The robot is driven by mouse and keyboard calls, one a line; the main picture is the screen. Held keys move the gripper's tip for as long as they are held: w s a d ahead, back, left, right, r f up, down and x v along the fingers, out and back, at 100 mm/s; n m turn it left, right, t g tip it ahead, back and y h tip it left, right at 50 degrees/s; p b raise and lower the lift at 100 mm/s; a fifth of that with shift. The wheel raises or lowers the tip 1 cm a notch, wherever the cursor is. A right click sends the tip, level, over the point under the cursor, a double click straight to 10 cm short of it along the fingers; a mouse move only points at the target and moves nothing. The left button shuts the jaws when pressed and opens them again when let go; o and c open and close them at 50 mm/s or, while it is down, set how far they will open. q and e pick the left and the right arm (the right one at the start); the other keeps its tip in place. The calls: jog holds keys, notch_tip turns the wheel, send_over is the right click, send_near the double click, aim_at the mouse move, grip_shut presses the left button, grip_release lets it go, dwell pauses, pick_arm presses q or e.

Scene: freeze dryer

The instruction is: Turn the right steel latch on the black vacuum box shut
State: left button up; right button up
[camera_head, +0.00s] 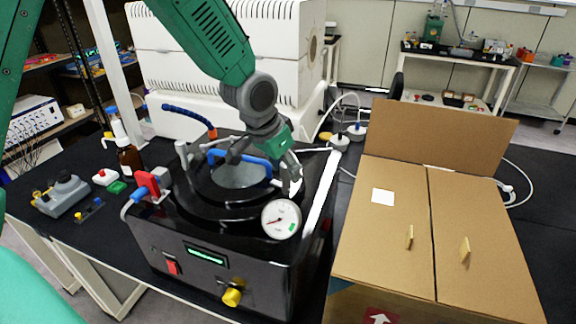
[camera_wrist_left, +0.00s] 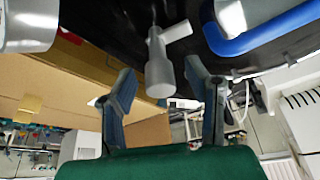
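The black vacuum box (camera_head: 215,250) stands on the bench with a round lid, a blue handle (camera_head: 240,160) and a dial gauge (camera_head: 281,219). The right steel latch (camera_wrist_left: 159,66) shows in the left wrist view as a grey post with a side arm. My left gripper (camera_head: 291,178) is over the right side of the lid. In the left wrist view my left gripper (camera_wrist_left: 163,88) is open, its fingers on either side of the latch with gaps visible. In the head view the gripper largely hides this latch. My right gripper is not in view.
A red clamp (camera_head: 148,184) and another steel latch (camera_head: 184,154) are at the lid's left. A brown bottle (camera_head: 130,158) and small devices sit on the bench's left. A white machine (camera_head: 175,60) stands behind.

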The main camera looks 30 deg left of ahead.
pick_arm(q)
jog(key=shift+a+r, duration=0.1)
jog(key=shift+r, duration=0.1)
jog(key=shift+r, duration=0.3)
jog(key=v, duration=1.1)
jog(key=shift+s, duration=0.2)
